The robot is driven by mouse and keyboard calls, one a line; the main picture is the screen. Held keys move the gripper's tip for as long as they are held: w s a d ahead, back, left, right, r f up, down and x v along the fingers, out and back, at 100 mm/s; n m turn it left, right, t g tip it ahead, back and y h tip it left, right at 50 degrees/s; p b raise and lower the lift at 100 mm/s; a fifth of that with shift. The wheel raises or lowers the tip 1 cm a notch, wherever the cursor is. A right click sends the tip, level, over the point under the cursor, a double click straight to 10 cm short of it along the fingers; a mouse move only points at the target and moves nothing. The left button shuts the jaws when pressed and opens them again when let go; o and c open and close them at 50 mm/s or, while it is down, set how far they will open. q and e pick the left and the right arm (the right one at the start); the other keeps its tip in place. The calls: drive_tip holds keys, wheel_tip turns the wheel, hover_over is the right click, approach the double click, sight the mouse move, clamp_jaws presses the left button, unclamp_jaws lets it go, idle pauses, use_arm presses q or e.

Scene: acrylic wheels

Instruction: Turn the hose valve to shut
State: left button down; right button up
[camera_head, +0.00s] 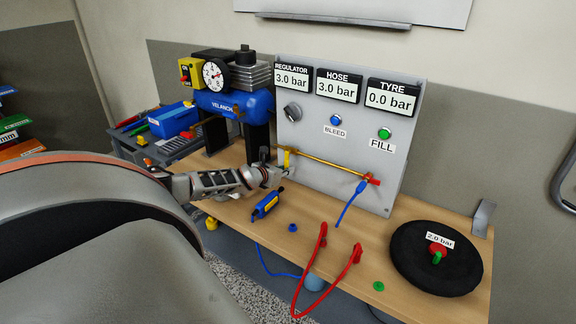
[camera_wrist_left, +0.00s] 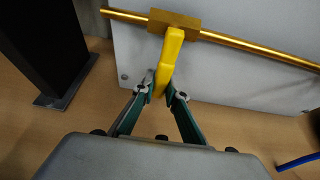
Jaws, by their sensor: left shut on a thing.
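A brass pipe (camera_head: 325,165) runs across the lower part of the grey panel (camera_head: 345,135). A yellow valve lever (camera_head: 287,157) sits at the pipe's left end. In the left wrist view the yellow lever (camera_wrist_left: 171,58) hangs from a brass block (camera_wrist_left: 174,22) on the pipe, roughly crosswise to it. My left gripper (camera_head: 281,174) is at the lever. In the left wrist view the left gripper's fingers (camera_wrist_left: 161,92) are shut on the lever's lower end from both sides. My right gripper is not in view.
The panel's displays read regulator 3.0, hose 3.0 and tyre 0.0 bar. A blue hose (camera_head: 350,205) hangs from the pipe's right end. A blue compressor (camera_head: 235,103) stands left. Red cables (camera_head: 312,260), a blue tool (camera_head: 267,204) and a black wheel (camera_head: 437,258) lie along the bench.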

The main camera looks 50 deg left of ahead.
use_arm(q)
drive_tip(key=shift+a, duration=0.15)
drive_tip(key=c, duration=2)
unclamp_jaws()
drive_tip(key=shift+s+d+r, duration=0.2)
drive_tip(key=shift+s+r, duration=0.15)
drive_tip(key=shift+s, duration=0.15)
drive_tip(key=shift+v, duration=5.45)
drive_tip(key=shift+f, duration=0.2)
